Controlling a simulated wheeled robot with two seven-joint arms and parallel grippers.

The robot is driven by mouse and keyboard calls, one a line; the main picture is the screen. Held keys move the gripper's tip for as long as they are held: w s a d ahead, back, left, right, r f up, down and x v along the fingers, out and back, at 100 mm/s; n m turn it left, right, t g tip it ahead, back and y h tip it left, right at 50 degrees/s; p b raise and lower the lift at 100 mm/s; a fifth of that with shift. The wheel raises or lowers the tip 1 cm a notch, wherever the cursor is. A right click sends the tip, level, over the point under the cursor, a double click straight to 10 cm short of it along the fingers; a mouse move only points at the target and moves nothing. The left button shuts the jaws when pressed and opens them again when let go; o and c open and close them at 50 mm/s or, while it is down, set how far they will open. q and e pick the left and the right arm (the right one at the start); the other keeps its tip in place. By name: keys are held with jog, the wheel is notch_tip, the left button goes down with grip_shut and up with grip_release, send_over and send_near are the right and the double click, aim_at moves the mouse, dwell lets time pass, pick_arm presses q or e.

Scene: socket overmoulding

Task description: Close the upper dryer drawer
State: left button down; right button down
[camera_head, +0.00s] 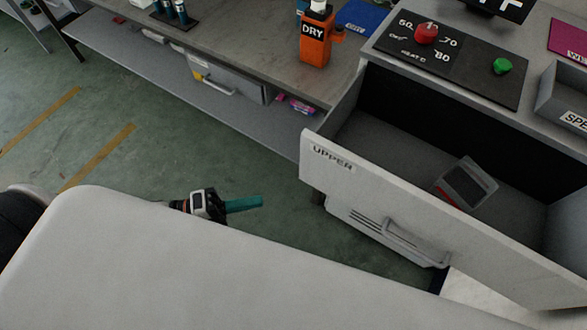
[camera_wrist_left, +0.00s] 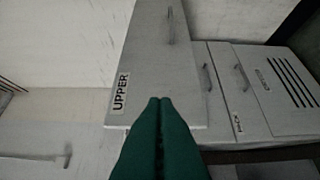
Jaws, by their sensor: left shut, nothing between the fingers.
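The upper dryer drawer (camera_head: 400,208), labelled UPPER, stands pulled out of the dryer in the head view. Inside it lies a small grey box-like item (camera_head: 466,184). In the left wrist view the drawer's front (camera_wrist_left: 150,60) shows with its label and handle. My left gripper (camera_head: 244,203) is in the head view, left of the drawer front and apart from it. Its green fingers (camera_wrist_left: 160,102) are shut with nothing between them and point toward the drawer front in the wrist view. My right gripper is not in view.
A red knob (camera_head: 426,33) and a green button (camera_head: 502,66) are on the dryer's top panel. An orange DRY bottle (camera_head: 316,38) stands on the workbench (camera_head: 230,40) at the left. Green floor (camera_head: 110,130) lies open left of the drawer.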

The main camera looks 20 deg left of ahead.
aim_at(323, 174)
pick_arm(q)
jog(key=p+x, duration=0.1)
jog(key=x, duration=0.3)
jog(key=w+p+x, duration=0.1)
jog(key=x, duration=0.3)
jog(key=w+a+p+x, duration=0.1)
jog(key=x, duration=0.3)
jog(key=shift+w+d+r, duration=0.15)
jog(key=shift+d, duration=0.05)
jog(key=shift+w, duration=0.2)
jog(key=shift+w+d, duration=0.15)
jog(key=shift+w, duration=0.25)
jog(key=w+d+b, duration=0.2)
jog(key=w+b, duration=0.1)
jog(key=w, duration=0.5)
jog(key=w+d+b, duration=0.1)
jog(key=w+b, duration=0.3)
jog(key=w, duration=0.3)
jog(key=w+d+b, duration=0.2)
jog(key=w+b, duration=0.2)
jog(key=w, duration=0.4)
jog(key=shift+w+d, duration=0.35)
jog(key=shift+w, duration=0.25)
jog(key=shift+w+r, duration=0.1)
jog(key=shift+r, duration=0.05)
